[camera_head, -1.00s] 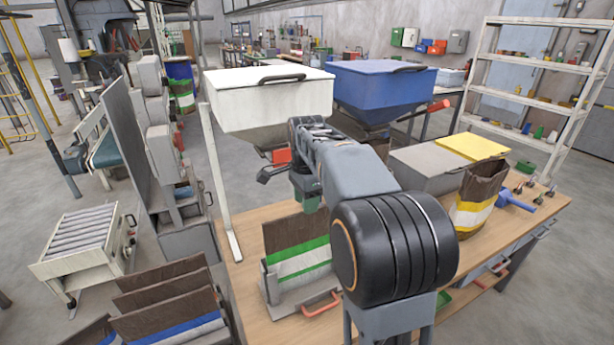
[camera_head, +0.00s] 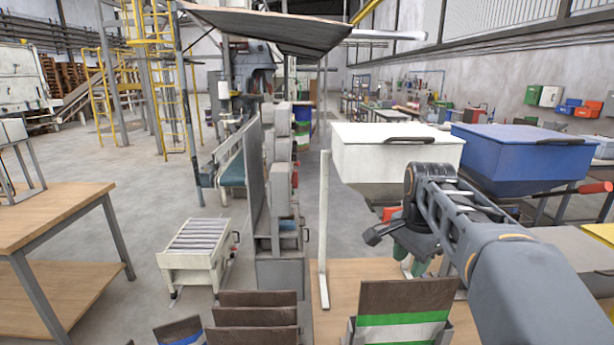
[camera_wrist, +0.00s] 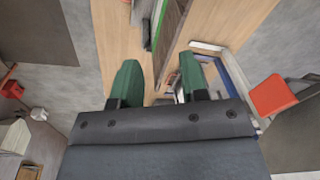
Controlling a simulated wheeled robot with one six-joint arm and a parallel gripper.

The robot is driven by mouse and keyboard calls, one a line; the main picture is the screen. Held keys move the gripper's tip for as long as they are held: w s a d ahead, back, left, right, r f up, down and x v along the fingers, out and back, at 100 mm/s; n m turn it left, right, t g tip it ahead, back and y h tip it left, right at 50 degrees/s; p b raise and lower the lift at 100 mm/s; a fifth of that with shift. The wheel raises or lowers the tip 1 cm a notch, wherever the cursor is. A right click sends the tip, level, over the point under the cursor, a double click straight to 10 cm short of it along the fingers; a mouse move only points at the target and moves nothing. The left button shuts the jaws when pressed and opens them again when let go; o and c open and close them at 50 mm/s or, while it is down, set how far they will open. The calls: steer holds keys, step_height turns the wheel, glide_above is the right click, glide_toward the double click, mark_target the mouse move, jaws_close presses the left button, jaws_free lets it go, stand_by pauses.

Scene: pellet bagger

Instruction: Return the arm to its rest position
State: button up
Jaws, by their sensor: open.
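My gripper (camera_head: 408,252) hangs over the wooden bench, in front of and below the white hopper (camera_head: 392,150). Its two green fingers are apart, also in the wrist view (camera_wrist: 160,76). Nothing is clamped between them. My arm reaches in from the lower right of the head view. Below the gripper, a brown bag with green and white bands (camera_head: 402,315) stands in a grey holder on the bench. In the wrist view, a brown and green edge (camera_wrist: 170,42) shows beyond the gap between the fingers; how far below is hard to tell.
The blue hopper (camera_head: 523,155) stands right of the white one. A red part (camera_wrist: 272,95) lies right of the fingers in the wrist view. Several brown bags (camera_head: 252,318) stand at the front. A roller conveyor (camera_head: 195,250) and a wooden table (camera_head: 50,215) are left, with open floor between.

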steer(key=s+a+f+n+t, duration=0.3)
steer(key=s+a+f+n, duration=0.3)
steer(key=s+f+n, duration=0.6)
steer(key=shift+s+f+n, duration=0.25)
steer(key=shift+s+n, duration=0.25)
steer(key=shift+n, duration=0.2)
